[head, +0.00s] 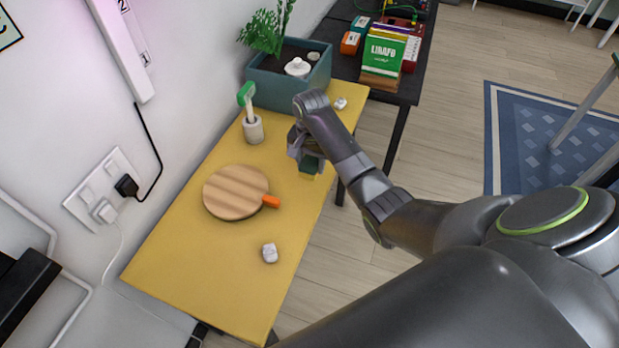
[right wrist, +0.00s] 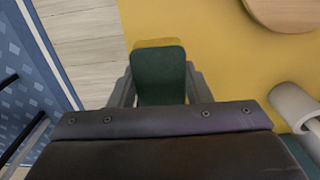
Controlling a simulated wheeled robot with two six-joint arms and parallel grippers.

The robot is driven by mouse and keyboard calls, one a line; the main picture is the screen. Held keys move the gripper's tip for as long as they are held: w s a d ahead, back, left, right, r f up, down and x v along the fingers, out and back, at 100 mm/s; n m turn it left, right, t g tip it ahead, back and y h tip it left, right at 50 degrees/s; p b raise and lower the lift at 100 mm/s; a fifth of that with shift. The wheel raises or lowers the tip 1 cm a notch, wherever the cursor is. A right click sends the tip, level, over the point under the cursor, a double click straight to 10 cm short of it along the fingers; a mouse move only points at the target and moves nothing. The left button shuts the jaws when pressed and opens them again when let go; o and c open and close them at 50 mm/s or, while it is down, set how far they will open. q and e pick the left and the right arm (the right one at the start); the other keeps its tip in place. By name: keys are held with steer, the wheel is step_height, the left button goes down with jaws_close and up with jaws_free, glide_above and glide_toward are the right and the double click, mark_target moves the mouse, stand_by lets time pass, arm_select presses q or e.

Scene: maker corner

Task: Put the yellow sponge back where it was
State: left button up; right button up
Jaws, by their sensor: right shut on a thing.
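The sponge (head: 312,164) shows its dark green face just below my right gripper (head: 303,152). In the right wrist view, the sponge (right wrist: 158,72) sits between the two fingers, with a strip of yellow along its far edge. My right gripper is shut on it, near the right edge of the yellow table (head: 215,285). I cannot tell whether the sponge touches the tabletop or hangs a little above it. My left gripper is not in view.
A round wooden board (head: 236,192) with an orange-ended item (head: 271,202) lies left of the gripper. A white holder (head: 253,130) with a green-headed brush, a planter (head: 275,88) and small pale lumps (head: 269,253) share the table. The near part is mostly clear.

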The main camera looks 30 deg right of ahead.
mark_target(310, 184)
steer(key=shift+f, duration=1.25)
step_height(310, 184, down, 4)
steer(key=shift+a+r, duration=0.15)
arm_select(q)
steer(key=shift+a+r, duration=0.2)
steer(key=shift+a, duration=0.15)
arm_select(e)
steer(key=shift+w, duration=0.1)
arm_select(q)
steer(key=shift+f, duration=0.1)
arm_select(e)
steer(key=shift+f, duration=0.3)
steer(key=o, duration=1)
steer(key=shift+c, duration=0.2)
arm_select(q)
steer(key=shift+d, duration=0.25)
arm_select(e)
steer(key=shift+r, duration=0.15)
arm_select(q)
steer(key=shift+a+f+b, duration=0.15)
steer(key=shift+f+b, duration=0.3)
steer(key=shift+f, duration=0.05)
arm_select(e)
step_height(310, 184, up, 12)
steer(key=shift+r, duration=0.1)
